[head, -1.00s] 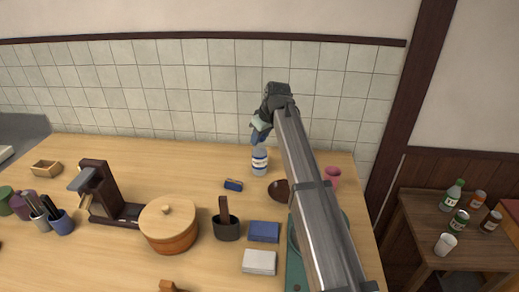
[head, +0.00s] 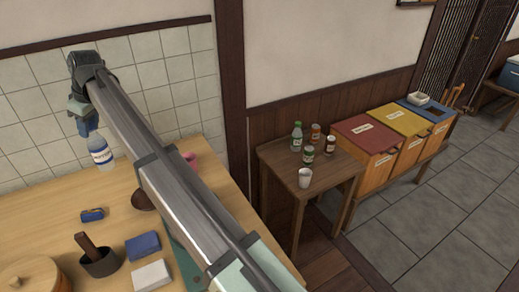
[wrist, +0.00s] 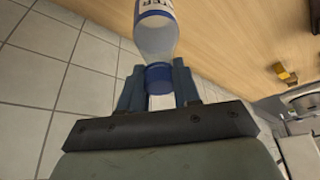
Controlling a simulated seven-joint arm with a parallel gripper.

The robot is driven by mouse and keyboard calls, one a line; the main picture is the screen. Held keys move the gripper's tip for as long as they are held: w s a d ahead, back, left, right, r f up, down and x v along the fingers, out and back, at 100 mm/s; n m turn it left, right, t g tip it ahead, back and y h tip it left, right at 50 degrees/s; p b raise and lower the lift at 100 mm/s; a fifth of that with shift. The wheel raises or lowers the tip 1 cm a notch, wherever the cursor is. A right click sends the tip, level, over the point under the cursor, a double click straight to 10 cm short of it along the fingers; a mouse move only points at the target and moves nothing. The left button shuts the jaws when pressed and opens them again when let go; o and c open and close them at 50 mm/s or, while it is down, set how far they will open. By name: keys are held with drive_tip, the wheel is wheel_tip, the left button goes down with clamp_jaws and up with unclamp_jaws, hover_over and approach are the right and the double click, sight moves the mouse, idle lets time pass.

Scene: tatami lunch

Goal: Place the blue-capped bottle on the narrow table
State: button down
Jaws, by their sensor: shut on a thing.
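The blue-capped bottle (head: 100,153) is clear with a blue and white label. It hangs upright from my gripper (head: 88,125), a little above the counter near the tiled wall. In the wrist view my gripper (wrist: 158,80) is shut on its blue cap, with the bottle (wrist: 156,38) extending away from the fingers. A small, narrow wooden table (head: 336,173) stands right of the counter, past the dark post. A green bottle (head: 296,137), several jars and a white cup (head: 304,178) stand on it.
The counter (head: 55,196) holds a blue box (head: 92,214), a dark pot (head: 100,262), a pink cup (head: 190,158) and a lidded wooden tub (head: 30,280). Colored bins (head: 365,135) stand right of the table. The table's front right part is bare.

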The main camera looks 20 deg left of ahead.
drive_tip(key=w+d+f+m+t, duration=0.1)
drive_tip(key=w+d+f+m, duration=0.15)
drive_tip(key=w+d, duration=0.9)
drive_tip(key=w+d+f+m+t, duration=0.15)
drive_tip(key=w+d+f, duration=0.25)
drive_tip(key=w+d, duration=0.8)
drive_tip(key=w+d+f+m, duration=0.1)
drive_tip(key=w+d+f, duration=0.2)
drive_tip(key=w+d, duration=0.4)
drive_tip(key=w+d+f+m, duration=0.2)
drive_tip(key=w+d+f, duration=0.1)
drive_tip(key=w+d, duration=0.45)
drive_tip(key=w+d+f+m+t+h, duration=0.1)
drive_tip(key=w+d+f, duration=0.2)
drive_tip(key=d, duration=0.2)
drive_tip(key=w+d+f+m, duration=0.2)
drive_tip(key=w+d+f, duration=0.15)
drive_tip(key=d, duration=0.25)
drive_tip(key=w+d+f+m+t+h, duration=0.1)
drive_tip(key=w+d+f, duration=0.1)
drive_tip(key=w+d, duration=0.25)
wheel_tip(320, 180, down, 10)
drive_tip(key=shift+s+d, duration=0.4)
drive_tip(key=shift+s, duration=0.05)
drive_tip(key=shift+g, duration=0.25)
drive_tip(key=c, duration=0.8)
unclamp_jaws()
